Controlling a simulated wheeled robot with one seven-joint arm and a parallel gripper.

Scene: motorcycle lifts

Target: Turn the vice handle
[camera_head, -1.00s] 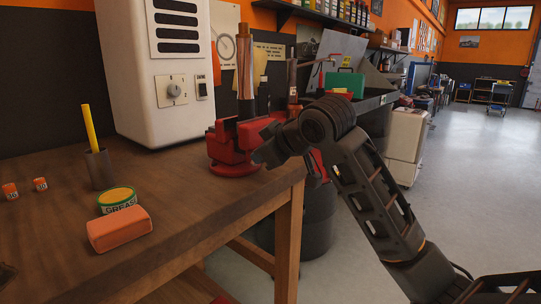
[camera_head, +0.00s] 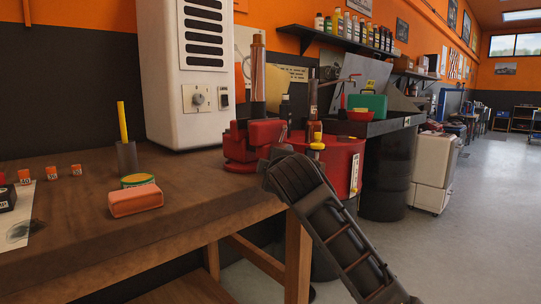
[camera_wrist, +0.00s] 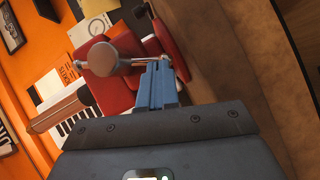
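The red vice (camera_head: 252,142) stands at the right end of the wooden bench. In the wrist view its red body (camera_wrist: 112,85) fills the upper middle. The vice handle (camera_wrist: 136,62), a grey bar with a round knob at its left end, crosses in front of it. My gripper (camera_wrist: 158,64) has its blue fingers close together, with only a thin line between them. Their tips are at the right part of the handle bar. I cannot tell whether the bar is between them. In the head view my dark wrist reaches the vice's right side and hides the fingers.
On the bench (camera_head: 190,190) are an orange block (camera_head: 136,199), a green-and-yellow tin (camera_head: 138,180) and a cup with a yellow stick (camera_head: 126,158). A white cabinet (camera_head: 180,110) stands behind. A red drum (camera_head: 345,162) is close right of the vice. Open floor lies at the right.

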